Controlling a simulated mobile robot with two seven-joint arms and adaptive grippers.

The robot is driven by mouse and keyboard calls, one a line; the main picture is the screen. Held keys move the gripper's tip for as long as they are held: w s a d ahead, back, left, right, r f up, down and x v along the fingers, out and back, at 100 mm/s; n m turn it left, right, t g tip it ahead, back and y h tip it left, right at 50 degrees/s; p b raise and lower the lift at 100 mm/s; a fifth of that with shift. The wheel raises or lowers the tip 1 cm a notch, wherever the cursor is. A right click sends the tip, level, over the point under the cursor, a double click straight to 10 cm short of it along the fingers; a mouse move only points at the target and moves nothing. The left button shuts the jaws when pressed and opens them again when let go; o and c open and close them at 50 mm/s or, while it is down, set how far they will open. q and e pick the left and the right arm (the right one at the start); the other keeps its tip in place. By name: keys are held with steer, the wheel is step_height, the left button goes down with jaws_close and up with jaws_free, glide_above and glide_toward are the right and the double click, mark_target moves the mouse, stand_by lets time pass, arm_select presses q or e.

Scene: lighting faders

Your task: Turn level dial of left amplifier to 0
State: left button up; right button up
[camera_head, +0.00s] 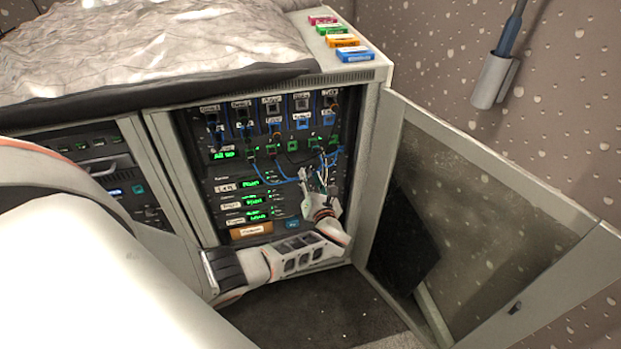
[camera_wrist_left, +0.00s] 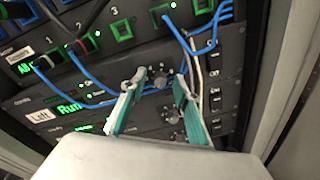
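The "Left" label (camera_wrist_left: 42,117) shows in the left wrist view beside a dark rack panel with a green "Run" display (camera_wrist_left: 72,107). Small dark dials sit right of the displays: an upper dial (camera_wrist_left: 161,80) and a lower dial (camera_wrist_left: 168,116). I cannot tell for sure which belongs to the left amplifier, and their settings are unreadable. My left gripper (camera_wrist_left: 159,82) is open, its teal-padded fingers apart on either side of the dials; contact cannot be seen. In the head view the left gripper (camera_head: 319,190) is at the rack's right side. My right gripper is not in view.
Blue cables (camera_wrist_left: 85,70) hang close above the fingers, and a white cable (camera_wrist_left: 198,75) runs by the right finger. The open cabinet door (camera_head: 485,210) stands to the right. Several coloured boxes, one blue (camera_head: 355,54), lie on top. Dark floor (camera_head: 330,312) is clear.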

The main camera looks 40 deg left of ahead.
arm_select(q)
steer(key=shift+s+d, duration=0.1)
steer(key=v, duration=1.1)
steer(key=shift+s+d, duration=0.25)
steer(key=shift+d, duration=0.1)
